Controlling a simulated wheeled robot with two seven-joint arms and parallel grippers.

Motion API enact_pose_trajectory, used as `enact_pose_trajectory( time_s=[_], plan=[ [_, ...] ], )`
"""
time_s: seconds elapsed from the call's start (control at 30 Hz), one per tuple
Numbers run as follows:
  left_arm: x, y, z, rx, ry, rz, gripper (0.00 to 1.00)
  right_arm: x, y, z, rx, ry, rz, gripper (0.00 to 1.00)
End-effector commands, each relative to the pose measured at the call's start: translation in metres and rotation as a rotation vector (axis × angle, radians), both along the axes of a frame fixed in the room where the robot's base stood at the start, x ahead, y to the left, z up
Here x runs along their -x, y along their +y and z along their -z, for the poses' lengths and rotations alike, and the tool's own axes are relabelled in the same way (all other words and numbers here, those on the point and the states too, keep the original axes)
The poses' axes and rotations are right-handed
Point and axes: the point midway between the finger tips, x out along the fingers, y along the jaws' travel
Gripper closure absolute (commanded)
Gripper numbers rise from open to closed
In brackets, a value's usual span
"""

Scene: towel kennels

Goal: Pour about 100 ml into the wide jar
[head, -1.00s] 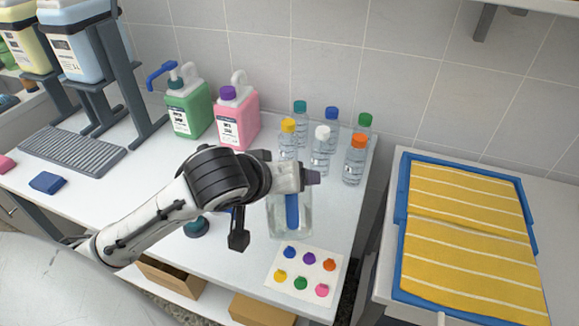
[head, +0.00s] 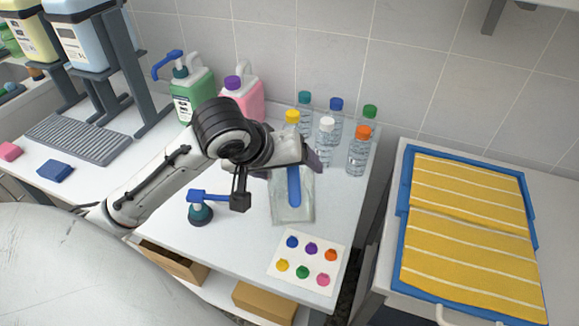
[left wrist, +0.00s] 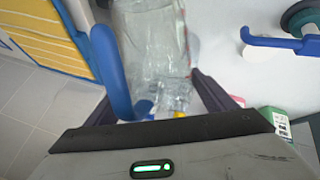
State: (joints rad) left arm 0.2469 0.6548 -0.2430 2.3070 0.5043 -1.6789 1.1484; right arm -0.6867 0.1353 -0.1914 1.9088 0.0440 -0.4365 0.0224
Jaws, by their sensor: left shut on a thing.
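A clear jug (head: 302,207) with a blue handle (head: 293,187) is at the right part of the white table, in front of the bottles. My left gripper (head: 289,165) is at its top and shut on it. In the left wrist view the clear jug (left wrist: 150,40) and its blue handle (left wrist: 112,75) show between the dark fingers (left wrist: 155,105). I cannot tell whether the jug touches the table. No separate wide jar can be made out; my arm hides part of the table. My right gripper is not in view.
Several capped clear bottles (head: 327,145) stand behind the jug. A card with coloured dots (head: 308,263) lies in front. A blue-spouted pump (head: 200,212) is to the left. Green (head: 194,95) and pink (head: 245,95) canisters stand behind. A yellow towel (head: 465,235) lies in a blue tray (head: 403,205).

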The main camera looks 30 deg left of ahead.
Motion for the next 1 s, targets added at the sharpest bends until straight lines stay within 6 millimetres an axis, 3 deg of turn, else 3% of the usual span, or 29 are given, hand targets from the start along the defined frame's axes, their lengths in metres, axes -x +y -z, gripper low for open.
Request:
enact_pose_trajectory(
  time_s=[1.0],
  plan=[
    [-0.0032, 0.0093, -0.0050, 0.055, 0.068, -0.009, 0.71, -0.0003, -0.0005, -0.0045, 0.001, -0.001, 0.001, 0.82]
  ],
)
